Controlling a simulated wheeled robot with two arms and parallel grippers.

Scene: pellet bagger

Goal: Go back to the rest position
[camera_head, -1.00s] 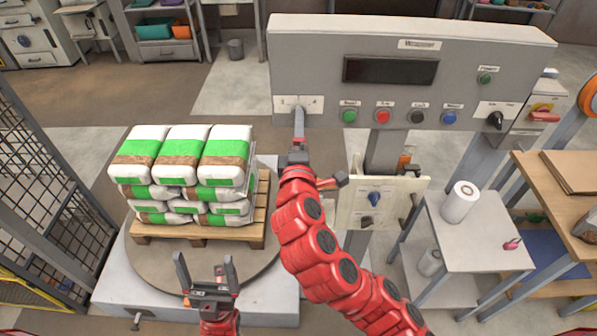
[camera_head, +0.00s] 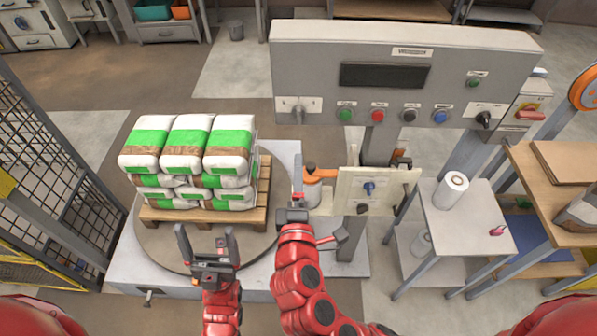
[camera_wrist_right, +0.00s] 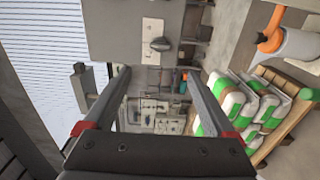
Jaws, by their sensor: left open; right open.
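My left gripper (camera_head: 207,246) is open and empty, pointing up in front of the round turntable (camera_head: 160,249). My right gripper (camera_head: 297,190) is seen edge-on in the head view, below the left end of the grey control panel (camera_head: 380,50). In the right wrist view its two fingers (camera_wrist_right: 160,85) stand wide apart with nothing between them. The panel has a dark display, several coloured buttons and a selector knob (camera_wrist_right: 160,45) at its left end. White and green bags (camera_head: 186,160) are stacked on a wooden pallet (camera_head: 205,215) on the turntable.
A small table (camera_head: 470,225) holds a white roll (camera_head: 453,190). A wooden bench (camera_head: 560,195) stands at right, a mesh fence (camera_head: 65,150) at left.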

